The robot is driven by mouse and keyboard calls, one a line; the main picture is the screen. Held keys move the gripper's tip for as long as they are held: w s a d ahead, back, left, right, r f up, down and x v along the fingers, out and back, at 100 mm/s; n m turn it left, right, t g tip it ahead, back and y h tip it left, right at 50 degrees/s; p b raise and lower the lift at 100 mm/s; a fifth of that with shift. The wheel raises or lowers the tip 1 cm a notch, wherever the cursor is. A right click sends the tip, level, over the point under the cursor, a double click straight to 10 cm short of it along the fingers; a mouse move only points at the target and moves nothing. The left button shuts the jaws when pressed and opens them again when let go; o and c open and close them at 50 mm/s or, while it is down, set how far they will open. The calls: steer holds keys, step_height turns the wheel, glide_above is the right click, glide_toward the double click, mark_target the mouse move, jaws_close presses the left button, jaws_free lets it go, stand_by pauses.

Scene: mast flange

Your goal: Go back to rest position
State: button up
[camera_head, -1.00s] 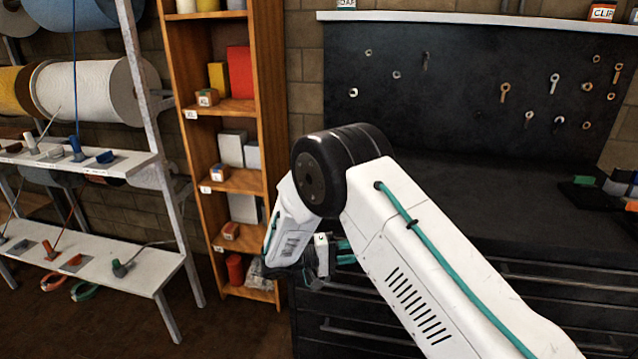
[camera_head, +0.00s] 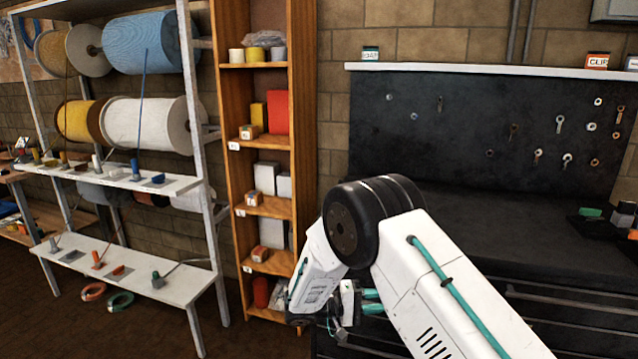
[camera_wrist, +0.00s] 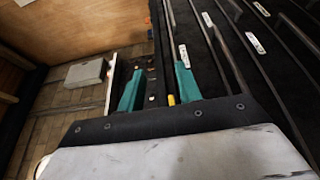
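My gripper (camera_head: 374,301) hangs at the end of my folded white arm, low in front of the black workbench. In the wrist view my gripper (camera_wrist: 158,70) shows two teal fingers standing apart, with no object clearly held between them. A small yellow spot (camera_wrist: 171,99) shows near the right finger's base; I cannot tell what it is.
An orange wooden shelf (camera_head: 234,100) stands left of my arm. A white rack (camera_head: 212,235) with reels is further left. The black workbench (camera_head: 510,230) with drawers and a pegboard (camera_head: 465,110) is behind and right. Dark floor is open at lower left.

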steer(key=s+d+f+n+g+y, duration=0.2)
steer(key=s+n+g, duration=0.1)
steer(key=s, duration=0.3)
steer(key=s+d+r+m+t+y, duration=0.1)
steer(key=s+d+r+y, duration=0.2)
steer(key=s+r+y, duration=0.2)
steer(key=s+d+r+m+t+y, duration=0.1)
steer(key=s+d+r+y, duration=0.2)
steer(key=s+r, duration=0.9)
steer(key=s+d+r+m+y, duration=0.2)
steer(key=s+r+y, duration=0.6)
steer(key=s, duration=0.7)
steer(key=shift+d+r+t, duration=0.4)
steer(key=shift+d+r, duration=0.05)
steer(key=shift+r, duration=0.3)
